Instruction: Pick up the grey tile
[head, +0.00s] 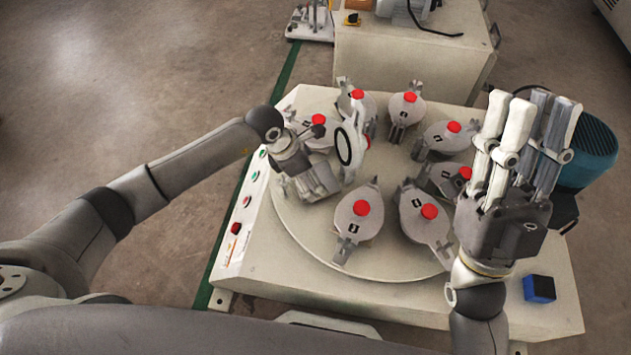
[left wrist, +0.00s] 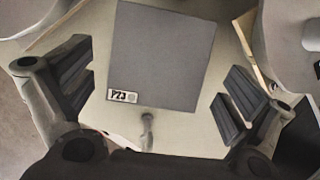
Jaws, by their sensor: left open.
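The grey tile (left wrist: 165,55) shows in the left wrist view as a flat, dark grey square with a small white "P23" label at its lower left corner. My left gripper (left wrist: 157,95) is open, with one dark finger pair on each side of the tile's lower part and a visible gap on both sides. In the head view my left gripper (head: 318,185) hangs over the round plate, and I cannot make out the tile there. My right gripper (head: 528,125) points up at the right, with nothing seen in it.
A round plate (head: 295,225) on a pale machine (head: 262,258) carries several grey clamps with red knobs around the left gripper. A blue and black block (head: 539,289) lies at the front right. A teal motor (head: 590,150) stands behind the right gripper.

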